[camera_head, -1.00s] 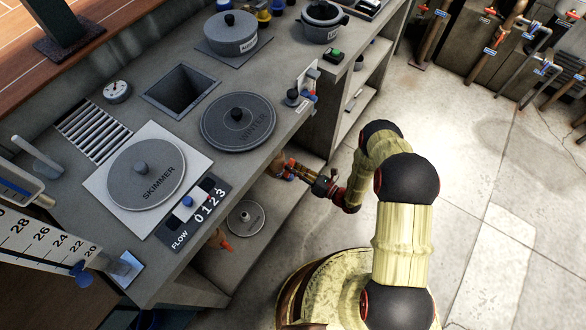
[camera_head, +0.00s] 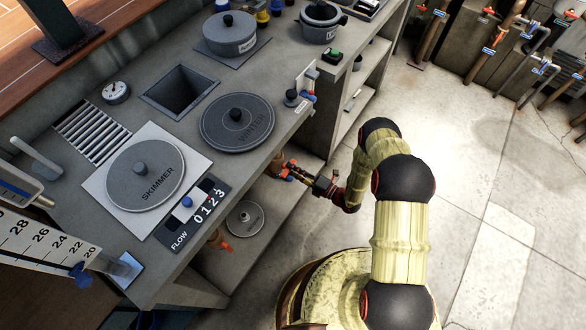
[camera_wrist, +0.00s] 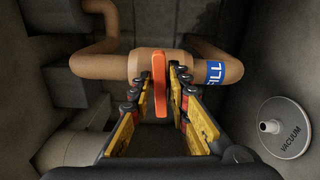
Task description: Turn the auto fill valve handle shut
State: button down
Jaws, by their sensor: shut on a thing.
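The auto fill valve handle (camera_wrist: 160,84) is an orange-red lever in the middle of the wrist view. It lies crosswise to its tan pipe (camera_wrist: 202,70), which carries a blue label (camera_wrist: 215,73) ending in "ILL". My gripper (camera_wrist: 160,82) has one yellow-and-black finger on each side of the lever and is shut on it. Exact contact at the fingertips is hard to see. In the head view my gripper (camera_head: 291,172) reaches under the counter's right edge, where the valve is mostly hidden.
A grey vacuum plate (camera_wrist: 286,127) with a knob lies right of the pipe; it also shows on the low shelf in the head view (camera_head: 245,218). Another orange-handled valve (camera_head: 222,243) sits nearer. The counter (camera_head: 262,165) overhangs the shelf. Open floor lies right.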

jog(key=shift+d+f+m, duration=0.1)
jog(key=shift+m, duration=0.5)
jog(key=c, duration=1.8)
grip_release()
jog(key=shift+c, duration=0.2)
jog(key=v, duration=1.2)
